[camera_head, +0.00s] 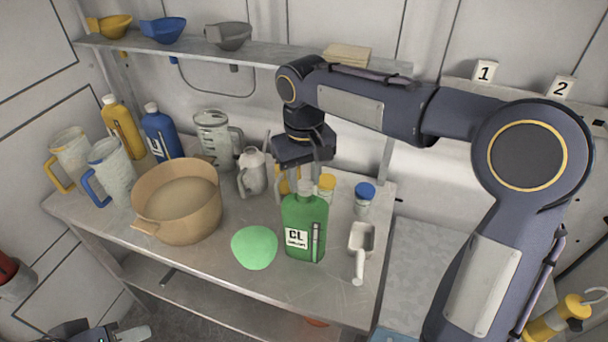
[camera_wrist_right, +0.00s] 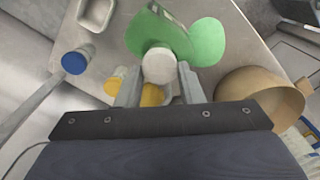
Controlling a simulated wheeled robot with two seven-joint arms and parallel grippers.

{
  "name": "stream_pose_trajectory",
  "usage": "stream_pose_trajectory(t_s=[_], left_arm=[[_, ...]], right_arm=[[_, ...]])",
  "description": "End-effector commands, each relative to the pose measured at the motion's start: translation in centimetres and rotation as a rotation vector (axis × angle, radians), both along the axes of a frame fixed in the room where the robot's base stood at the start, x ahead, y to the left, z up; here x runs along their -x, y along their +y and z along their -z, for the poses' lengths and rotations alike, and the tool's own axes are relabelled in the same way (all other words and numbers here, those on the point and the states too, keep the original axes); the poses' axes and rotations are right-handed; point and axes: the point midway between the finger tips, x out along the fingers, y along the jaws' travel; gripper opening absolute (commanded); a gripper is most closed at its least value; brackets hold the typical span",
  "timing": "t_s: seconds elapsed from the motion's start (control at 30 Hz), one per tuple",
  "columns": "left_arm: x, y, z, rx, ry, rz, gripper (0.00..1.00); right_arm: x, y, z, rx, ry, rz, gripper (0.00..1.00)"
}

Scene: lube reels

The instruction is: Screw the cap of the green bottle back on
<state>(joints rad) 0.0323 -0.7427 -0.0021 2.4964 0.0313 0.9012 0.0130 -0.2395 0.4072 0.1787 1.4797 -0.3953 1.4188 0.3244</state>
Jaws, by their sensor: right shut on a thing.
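The green bottle (camera_head: 304,232) stands upright near the front of the metal table, with a "CL" label; it also shows in the right wrist view (camera_wrist_right: 165,32). My right gripper (camera_head: 306,182) is directly above it, pointing down. In the right wrist view, its fingers (camera_wrist_right: 160,88) are shut on a round white cap (camera_wrist_right: 159,65) over the bottle's top. Whether the cap touches the neck or its thread is hidden. My left gripper (camera_head: 125,333) shows partly at the bottom left edge, low and away from the table; its jaws are unclear.
A light green rounded piece (camera_head: 254,247) lies left of the bottle, a white scoop (camera_head: 360,245) right of it. Yellow-capped (camera_head: 327,186) and blue-capped (camera_head: 364,196) jars stand behind. A tan tub (camera_head: 177,205), jugs and an oil can (camera_head: 252,172) fill the left and back.

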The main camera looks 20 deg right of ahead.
Motion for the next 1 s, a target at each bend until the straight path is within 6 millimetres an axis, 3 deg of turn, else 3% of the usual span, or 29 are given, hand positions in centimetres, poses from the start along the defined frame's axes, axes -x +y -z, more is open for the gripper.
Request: stream_pose_trajectory(t_s=[0.77,1.0], left_arm=[[0.0,0.0,0.4,0.0,0.0,0.0,0.36],[0.0,0.0,-0.03,0.0,0.0,0.0,0.36]], right_arm=[[0.0,0.0,0.74,0.0,0.0,0.007,0.13],[0.04,-0.17,0.68,0.002,0.0,0.324,0.13]])
